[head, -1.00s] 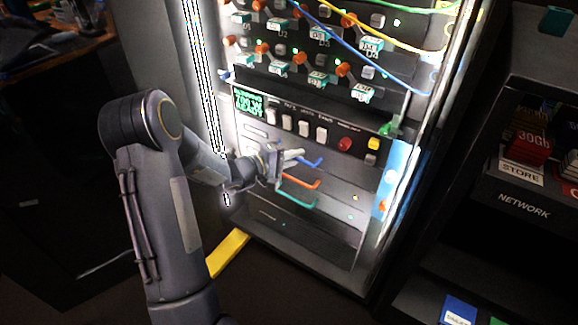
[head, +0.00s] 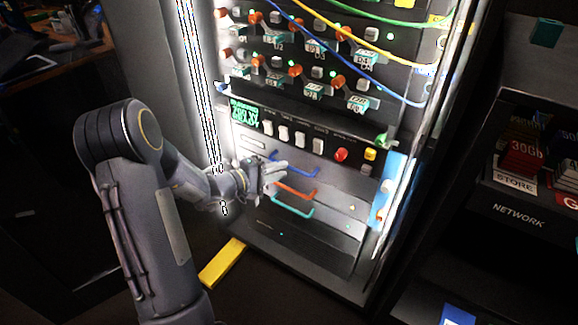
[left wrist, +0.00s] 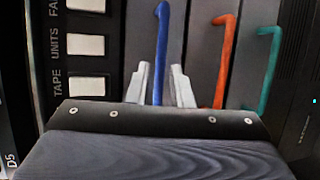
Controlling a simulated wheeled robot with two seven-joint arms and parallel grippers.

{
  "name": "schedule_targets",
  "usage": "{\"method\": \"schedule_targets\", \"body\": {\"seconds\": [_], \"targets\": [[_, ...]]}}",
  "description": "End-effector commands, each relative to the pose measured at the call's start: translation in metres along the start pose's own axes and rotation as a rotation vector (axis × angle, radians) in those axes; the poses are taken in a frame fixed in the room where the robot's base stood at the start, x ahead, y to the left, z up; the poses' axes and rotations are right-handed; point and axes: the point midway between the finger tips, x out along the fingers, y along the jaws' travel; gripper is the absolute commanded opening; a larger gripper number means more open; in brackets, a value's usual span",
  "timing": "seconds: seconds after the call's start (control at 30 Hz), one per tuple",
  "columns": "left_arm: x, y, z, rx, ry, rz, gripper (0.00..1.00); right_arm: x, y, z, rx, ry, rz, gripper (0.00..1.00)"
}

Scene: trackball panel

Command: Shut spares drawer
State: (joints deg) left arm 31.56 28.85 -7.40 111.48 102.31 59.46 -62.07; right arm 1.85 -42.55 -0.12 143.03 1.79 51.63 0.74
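The rack's lower part has drawers with a blue handle (head: 300,168), an orange handle (head: 297,192) and a teal handle (head: 292,208). I cannot read which one is the spares drawer. My left gripper (head: 280,174) is in front of these handles, at their left part. In the left wrist view, its two fingers (left wrist: 161,88) stand apart with the blue handle (left wrist: 161,45) showing between them, with a gap on each side. Whether they reach the handle in depth is unclear. The orange handle (left wrist: 222,60) and teal handle (left wrist: 267,70) show right of the fingers. My right gripper is not in view.
Above the drawers is a switch panel (head: 315,133) with white switches and a green display. Blue, yellow and green cables (head: 385,50) hang across the upper rack. A yellow bar (head: 223,262) lies at the rack's foot. A dark shelf marked NETWORK (head: 515,215) stands at right.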

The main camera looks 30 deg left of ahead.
Motion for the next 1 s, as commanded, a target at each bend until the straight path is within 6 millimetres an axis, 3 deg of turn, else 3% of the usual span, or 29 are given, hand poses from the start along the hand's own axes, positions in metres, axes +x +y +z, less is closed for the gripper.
{"method": "schedule_targets", "body": {"seconds": [0.1, 0.23, 0.8, 0.93, 1.0], "targets": [[-0.018, 0.000, -0.001, -0.001, 0.004, -0.002, 0.20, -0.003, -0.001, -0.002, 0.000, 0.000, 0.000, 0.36], [-0.028, 0.000, 0.000, -0.001, 0.002, -0.001, 0.20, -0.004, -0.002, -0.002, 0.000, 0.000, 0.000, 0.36], [-0.030, 0.000, 0.001, 0.001, -0.004, -0.002, 0.20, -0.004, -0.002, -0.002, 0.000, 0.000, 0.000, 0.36], [-0.031, 0.019, 0.027, 0.027, -0.078, -0.013, 0.20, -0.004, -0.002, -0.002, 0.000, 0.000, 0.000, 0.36], [-0.034, 0.037, 0.059, 0.062, -0.167, -0.037, 0.20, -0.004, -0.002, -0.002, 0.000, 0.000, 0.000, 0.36]]}}
